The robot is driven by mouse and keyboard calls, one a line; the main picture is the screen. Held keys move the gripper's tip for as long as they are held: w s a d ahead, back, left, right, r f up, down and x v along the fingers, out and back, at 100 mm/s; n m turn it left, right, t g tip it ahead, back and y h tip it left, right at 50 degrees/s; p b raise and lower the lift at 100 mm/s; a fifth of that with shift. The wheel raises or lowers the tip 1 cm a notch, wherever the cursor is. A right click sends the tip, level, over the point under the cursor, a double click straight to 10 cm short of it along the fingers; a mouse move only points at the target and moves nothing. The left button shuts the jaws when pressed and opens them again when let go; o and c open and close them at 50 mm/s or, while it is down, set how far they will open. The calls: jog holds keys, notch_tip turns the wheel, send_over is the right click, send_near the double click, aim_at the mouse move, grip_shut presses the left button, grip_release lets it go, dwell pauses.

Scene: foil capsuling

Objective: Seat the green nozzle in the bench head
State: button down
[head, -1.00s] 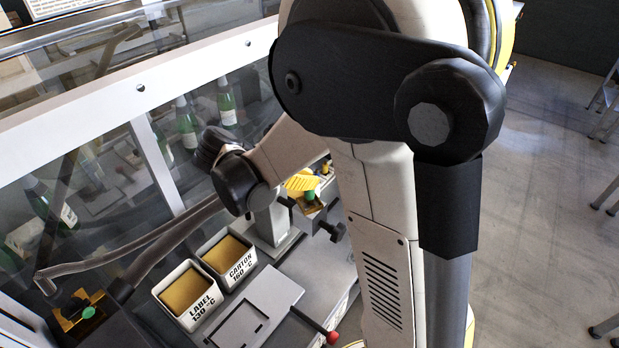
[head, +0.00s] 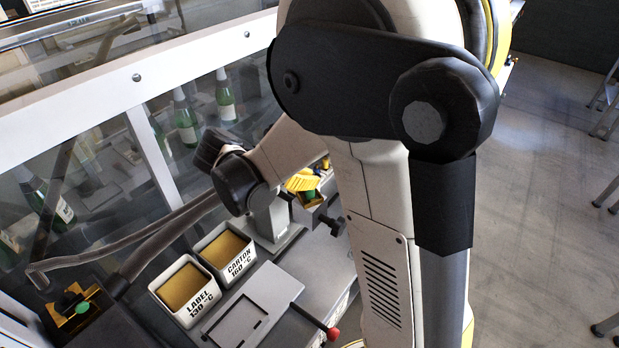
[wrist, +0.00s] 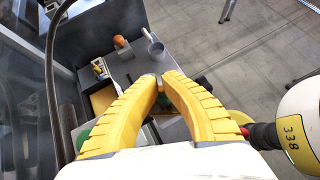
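My gripper (wrist: 160,82) has two yellow ribbed fingers. In the wrist view they curve toward each other and their tips come close, with a small grey spot between them. A dark green patch shows low between the fingers, and another green patch (wrist: 82,138) lies left of the left finger. In the head view my gripper (head: 301,183) is small beyond my arm, with a green piece (head: 309,196), probably the green nozzle, just below it. I cannot tell whether the fingers grip it. The bench head is not clearly identifiable; my arm hides part of the bench.
Two hot pots, LABEL (head: 186,290) and CARTON (head: 225,258), stand on the bench left of my gripper. A red-knobbed lever (head: 332,333) is at the front. A glass guard with bottles (head: 186,118) runs along the left. An orange object (wrist: 119,41) and a grey cup (wrist: 156,49) stand farther along.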

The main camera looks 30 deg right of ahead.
jog(key=c, duration=1.5)
grip_release()
jog(key=shift+c, duration=0.2)
jog(key=v, duration=1.2)
